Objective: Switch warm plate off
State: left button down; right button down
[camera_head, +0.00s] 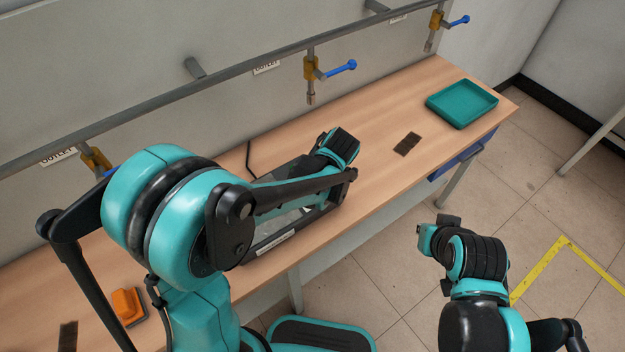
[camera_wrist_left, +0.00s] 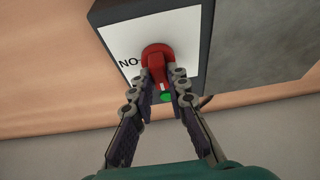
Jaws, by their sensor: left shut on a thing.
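The warm plate (camera_head: 262,244) lies on the wooden table in the head view, mostly hidden behind my left arm. In the left wrist view its white front panel (camera_wrist_left: 118,36) fills the top, with a red knob (camera_wrist_left: 157,58) and part of the lettering "NO" showing. A green spot (camera_wrist_left: 166,97) shows just below the knob. My left gripper (camera_wrist_left: 161,84) is shut on the red knob, one finger on each side.
A teal tray (camera_head: 462,104) stands at the table's far right, with a dark patch (camera_head: 407,144) near it. An orange object (camera_head: 127,304) is at the lower left. A pipe with blue-handled valves (camera_head: 338,70) runs along the wall. The table's right half is mostly clear.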

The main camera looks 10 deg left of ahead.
pick_arm(q)
jog(key=shift+s, duration=0.1)
jog(key=c, duration=1.5)
grip_release()
jog(key=v, duration=1.2)
jog(key=shift+a, duration=0.15)
jog(key=s+a+m+t+h, duration=0.1)
jog(key=s+a+m, duration=0.2)
jog(key=s, duration=0.1)
jog(key=s+a+m+t+h, duration=0.1)
jog(key=s+a+m, duration=0.2)
jog(key=s+a, duration=0.1)
jog(key=s+a+f+m+t+h, duration=0.1)
jog(key=s+a+m+t, duration=0.1)
jog(key=s+a+m, duration=0.1)
jog(key=shift+s+a, duration=0.55)
jog(key=shift+a, duration=0.1)
